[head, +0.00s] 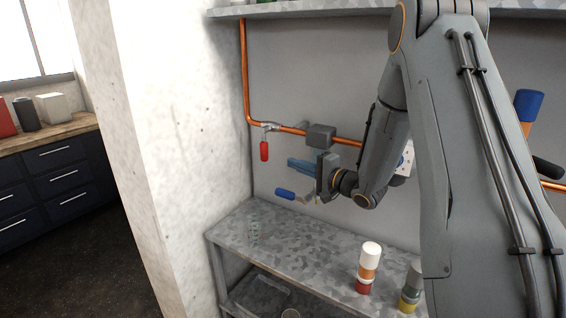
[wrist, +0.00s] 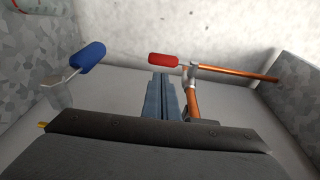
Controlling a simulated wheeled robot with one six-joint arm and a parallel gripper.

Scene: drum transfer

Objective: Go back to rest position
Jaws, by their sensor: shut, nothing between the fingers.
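My gripper (head: 302,166) is in front of the grey back wall in the head view, above the metal shelf (head: 300,249). Its two blue-grey fingers lie together in the wrist view (wrist: 161,98), with nothing between them. A red-handled valve lever (head: 264,150) hangs from the copper pipe to the left of the fingers; it also shows in the wrist view (wrist: 163,59), apart from the fingertips. A blue handle (head: 285,194) is below the gripper in the head view and at the left in the wrist view (wrist: 88,57). My arm hides much of the right side.
A white, orange and red cylinder (head: 368,268) stands on the shelf, with a second cylinder (head: 412,287) partly behind my arm. A concrete pillar (head: 165,150) is at the left. The copper pipe (head: 245,80) runs along the wall. An upper shelf (head: 300,10) is overhead.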

